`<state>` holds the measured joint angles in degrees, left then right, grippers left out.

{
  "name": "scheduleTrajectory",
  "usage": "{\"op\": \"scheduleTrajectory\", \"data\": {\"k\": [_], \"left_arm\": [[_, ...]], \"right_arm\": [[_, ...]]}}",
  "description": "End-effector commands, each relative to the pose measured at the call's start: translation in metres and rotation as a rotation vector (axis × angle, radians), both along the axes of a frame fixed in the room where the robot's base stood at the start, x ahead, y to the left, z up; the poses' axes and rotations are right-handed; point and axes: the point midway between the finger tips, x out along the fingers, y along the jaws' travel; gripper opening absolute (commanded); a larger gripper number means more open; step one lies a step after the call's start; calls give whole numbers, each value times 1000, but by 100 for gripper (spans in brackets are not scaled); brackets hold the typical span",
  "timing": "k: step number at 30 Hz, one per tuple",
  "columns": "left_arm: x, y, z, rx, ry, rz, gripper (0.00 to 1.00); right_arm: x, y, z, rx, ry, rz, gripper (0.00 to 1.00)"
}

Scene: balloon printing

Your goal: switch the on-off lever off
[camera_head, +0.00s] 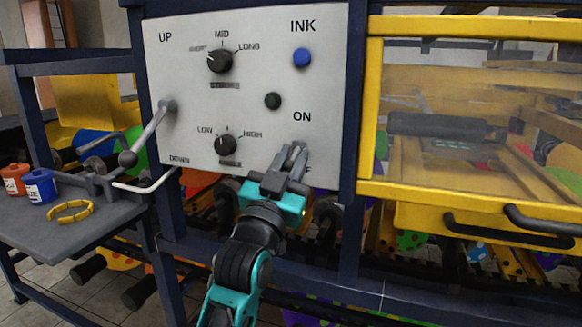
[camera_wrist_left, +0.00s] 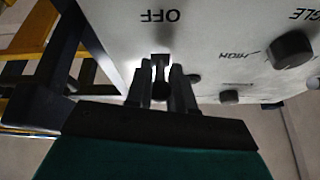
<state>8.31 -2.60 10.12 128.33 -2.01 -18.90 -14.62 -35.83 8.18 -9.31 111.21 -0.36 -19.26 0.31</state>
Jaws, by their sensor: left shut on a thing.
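The on-off lever (camera_wrist_left: 160,78) is a small dark lever on the white control panel (camera_head: 180,90), below the "ON" label. In the left wrist view it stands between my fingers, and the upside-down "OFF" label shows just past it. My left gripper (camera_head: 292,158) reaches up to the panel's lower right and is shut on the lever; its fingers also show in the left wrist view (camera_wrist_left: 161,85). In the head view the fingers hide most of the lever, so its exact tilt cannot be told. My right gripper is not in view.
The panel also carries black knobs (camera_head: 220,61), a blue ink button (camera_head: 302,57), a dark green button (camera_head: 272,101) and a long grey up-down lever (camera_head: 148,132) at left. A yellow-framed window (camera_head: 470,110) stands at right. A grey shelf (camera_head: 100,225) holds ink bottles (camera_head: 40,186).

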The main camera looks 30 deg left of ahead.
Motion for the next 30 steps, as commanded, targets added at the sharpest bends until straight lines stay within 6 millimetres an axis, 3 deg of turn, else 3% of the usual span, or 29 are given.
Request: {"op": "scheduleTrajectory", "data": {"k": [3,13,14,20,30], "left_arm": [[1,0,-4,12,-49,-1,0],[1,0,-1,15,-63,-1,0],[1,0,-1,15,-62,0,24],[1,0,-1,15,-62,0,44],[2,0,-3,15,-61,0,45]], "right_arm": [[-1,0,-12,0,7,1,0],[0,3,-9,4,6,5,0],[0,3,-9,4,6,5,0],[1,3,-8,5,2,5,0],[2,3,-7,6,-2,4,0]]}}
